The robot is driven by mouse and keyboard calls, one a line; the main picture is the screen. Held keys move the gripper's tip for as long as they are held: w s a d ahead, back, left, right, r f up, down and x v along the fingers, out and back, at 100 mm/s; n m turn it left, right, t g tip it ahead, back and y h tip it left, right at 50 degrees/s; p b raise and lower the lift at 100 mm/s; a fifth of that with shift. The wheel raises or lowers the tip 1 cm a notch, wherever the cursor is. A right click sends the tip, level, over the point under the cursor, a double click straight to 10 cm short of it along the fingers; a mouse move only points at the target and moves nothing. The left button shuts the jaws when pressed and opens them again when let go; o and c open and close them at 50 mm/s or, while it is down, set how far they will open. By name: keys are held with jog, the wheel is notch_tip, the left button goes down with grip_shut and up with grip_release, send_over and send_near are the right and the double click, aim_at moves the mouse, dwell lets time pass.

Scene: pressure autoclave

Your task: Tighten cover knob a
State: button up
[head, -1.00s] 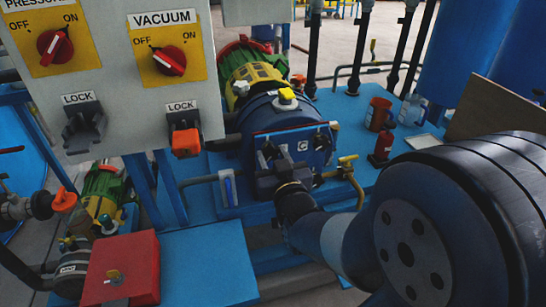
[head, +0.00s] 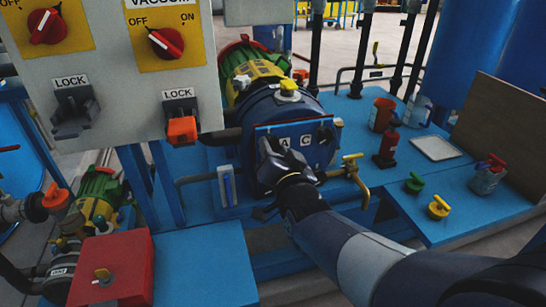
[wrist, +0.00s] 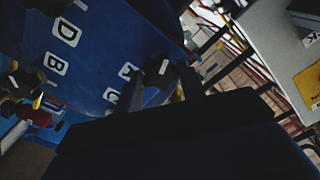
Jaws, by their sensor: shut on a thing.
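The blue cover (head: 318,152) closes the front of the round blue vessel in the head view. Its labels A and C show there, with a dark knob (head: 325,134) beside C. My gripper (head: 268,150) is at the cover, just left of label A, and hides the knob there. In the wrist view, the cover (wrist: 95,48) has several letter labels. My gripper (wrist: 160,85) is shut on a dark knob with a white mark, cover knob a (wrist: 155,72), next to the A label. Its full outline is hidden by the fingers.
The switch panel (head: 105,110) hangs close on the left. A yellow-handled valve (head: 352,158) sits right of the cover. Red containers (head: 381,115), a white tray (head: 436,147), and green (head: 414,183) and yellow (head: 438,207) knobs stand on the blue bench at right.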

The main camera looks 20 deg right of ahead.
jog(key=m+b, duration=0.3)
jog(key=m, duration=0.2)
jog(key=shift+f+m, duration=0.1)
jog(key=shift+m, duration=0.2)
jog(key=m+b, duration=0.3)
jog(key=m, duration=0.2)
jog(key=m+b, duration=0.2)
jog(key=m, duration=0.3)
jog(key=shift+m, duration=0.4)
jog(key=m+b, duration=0.1)
jog(key=m, duration=0.4)
jog(key=shift+m, duration=0.4)
jog(key=o, duration=1)
